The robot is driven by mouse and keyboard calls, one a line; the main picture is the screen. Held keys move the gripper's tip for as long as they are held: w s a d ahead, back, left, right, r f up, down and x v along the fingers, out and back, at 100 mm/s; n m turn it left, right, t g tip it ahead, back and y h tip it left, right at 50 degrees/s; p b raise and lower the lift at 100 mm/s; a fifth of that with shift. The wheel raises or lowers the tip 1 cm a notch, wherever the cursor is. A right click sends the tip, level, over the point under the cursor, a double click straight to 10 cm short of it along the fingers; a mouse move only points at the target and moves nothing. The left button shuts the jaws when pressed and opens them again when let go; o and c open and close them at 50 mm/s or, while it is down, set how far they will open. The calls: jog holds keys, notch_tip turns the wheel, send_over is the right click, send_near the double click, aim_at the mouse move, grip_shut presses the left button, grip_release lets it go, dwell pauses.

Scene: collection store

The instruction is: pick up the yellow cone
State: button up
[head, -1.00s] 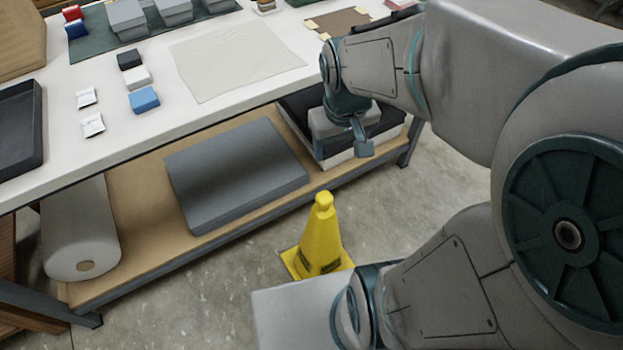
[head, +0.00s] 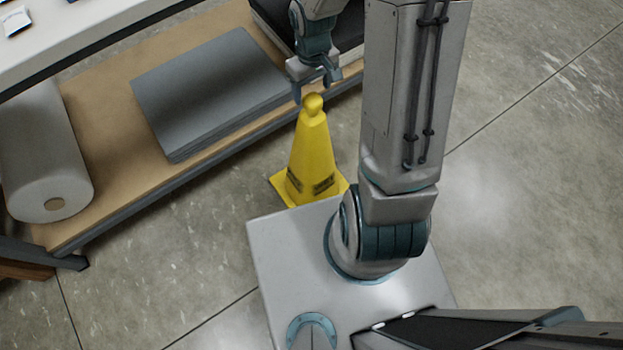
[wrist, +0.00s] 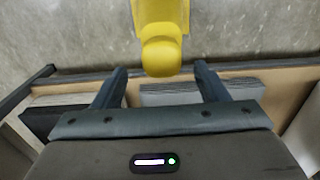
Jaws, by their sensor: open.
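The yellow cone (head: 312,158) stands upright on the concrete floor, between the shelf unit and my base. It has a round knob on top and a square foot. In the wrist view the cone (wrist: 161,40) is at top centre, its knob just beyond the fingertips and roughly midway between them. My gripper (head: 316,88) is close to the knob in the head view, pointing down. In the wrist view my gripper (wrist: 160,72) has its two fingers apart with nothing between them. Whether a finger touches the knob cannot be told.
The table's low wooden shelf (head: 115,150) is close behind the cone. It bears a grey flat box (head: 210,90) and a white roll (head: 42,150). The white tabletop (head: 70,30) overhangs at upper left. The floor (head: 530,170) to the right is clear.

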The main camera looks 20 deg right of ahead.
aim_at(312, 107)
jog(key=f+b, duration=0.2)
jog(key=f, duration=0.5)
jog(key=shift+s, duration=0.2)
grip_shut()
